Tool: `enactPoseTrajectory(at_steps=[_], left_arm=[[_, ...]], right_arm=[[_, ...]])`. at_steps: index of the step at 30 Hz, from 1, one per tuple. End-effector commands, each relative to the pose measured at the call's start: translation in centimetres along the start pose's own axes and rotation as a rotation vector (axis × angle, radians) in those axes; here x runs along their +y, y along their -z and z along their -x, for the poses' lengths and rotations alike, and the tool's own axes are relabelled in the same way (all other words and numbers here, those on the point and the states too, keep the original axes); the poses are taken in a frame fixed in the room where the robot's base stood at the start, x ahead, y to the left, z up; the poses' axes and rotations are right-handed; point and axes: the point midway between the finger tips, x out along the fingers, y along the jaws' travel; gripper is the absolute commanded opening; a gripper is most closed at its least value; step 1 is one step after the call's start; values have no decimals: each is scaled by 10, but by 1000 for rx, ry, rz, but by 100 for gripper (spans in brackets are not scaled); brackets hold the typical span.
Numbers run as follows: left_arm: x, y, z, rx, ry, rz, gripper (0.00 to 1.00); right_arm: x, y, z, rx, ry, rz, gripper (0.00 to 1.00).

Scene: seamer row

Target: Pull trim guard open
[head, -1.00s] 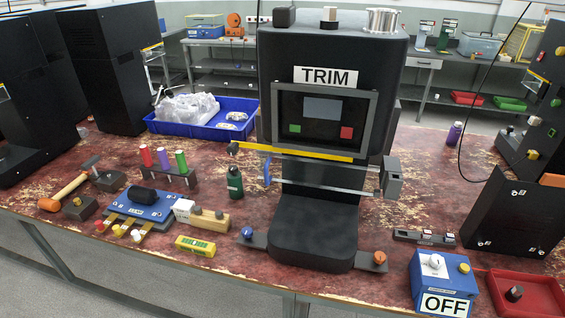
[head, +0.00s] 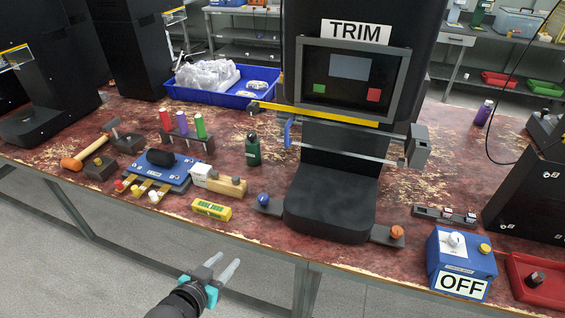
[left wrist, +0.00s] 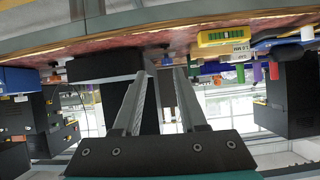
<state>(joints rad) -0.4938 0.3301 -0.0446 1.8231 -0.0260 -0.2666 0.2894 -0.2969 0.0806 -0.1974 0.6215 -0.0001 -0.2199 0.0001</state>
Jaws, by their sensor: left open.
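The black TRIM machine (head: 335,205) stands at the middle of the bench. Its guard is a clear panel (head: 345,142) under a yellow bar (head: 315,115), across the front below the screen. A blue handle (head: 288,132) hangs at the guard's left end, and a grey block (head: 416,147) is at its right end. The guard appears closed. My left gripper (head: 228,259) is open and empty, in front of the bench edge, well below and left of the handle. Its open fingers (left wrist: 160,75) also show in the left wrist view, where the scene looks upside down. My right gripper is not in view.
A green bottle (head: 253,150) stands left of the handle. A yellow block (head: 211,210) and a wooden block (head: 228,186) lie near the front edge. A blue OFF box (head: 460,262) and red tray (head: 540,290) are at the right. The floor before the bench is free.

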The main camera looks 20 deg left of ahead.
Motion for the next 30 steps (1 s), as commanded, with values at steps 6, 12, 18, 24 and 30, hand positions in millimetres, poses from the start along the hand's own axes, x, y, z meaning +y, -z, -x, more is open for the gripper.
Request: enactPoseTrajectory(at_steps=[6,12,18,24,30], left_arm=[[14,118,40,256,-63,1,41],[36,196,90,436,-136,1,41],[48,228,118,515,-176,2,41],[50,234,114,526,-180,2,41],[53,241,99,527,-180,0,41]], right_arm=[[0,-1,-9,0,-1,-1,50],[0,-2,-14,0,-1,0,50],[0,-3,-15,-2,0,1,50],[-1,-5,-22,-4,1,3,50],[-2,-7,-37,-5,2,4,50]])
